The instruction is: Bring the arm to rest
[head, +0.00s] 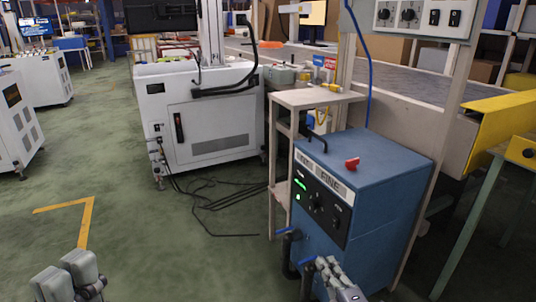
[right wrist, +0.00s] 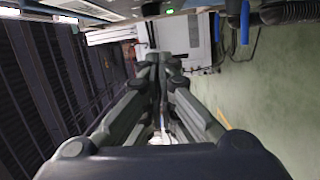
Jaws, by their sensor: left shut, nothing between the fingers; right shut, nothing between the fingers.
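My left gripper (head: 68,276) shows at the bottom left of the head view, over bare green floor. Its grey finger pads are together with nothing between them. My right gripper (head: 328,270) is at the bottom of the head view, in front of the lower part of the blue cabinet (head: 381,166) and close to its blue-handled valves (head: 308,262). I cannot tell whether it touches them. In the right wrist view the fingers of this gripper (right wrist: 162,62) come together at the tips and hold nothing.
The blue cabinet has a red knob (head: 352,163) on top and a black panel in front. A white machine cart (head: 210,130) stands behind, with black cables (head: 215,195) on the floor. A yellow-edged table (head: 500,125) is at the right. Floor at left centre is clear.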

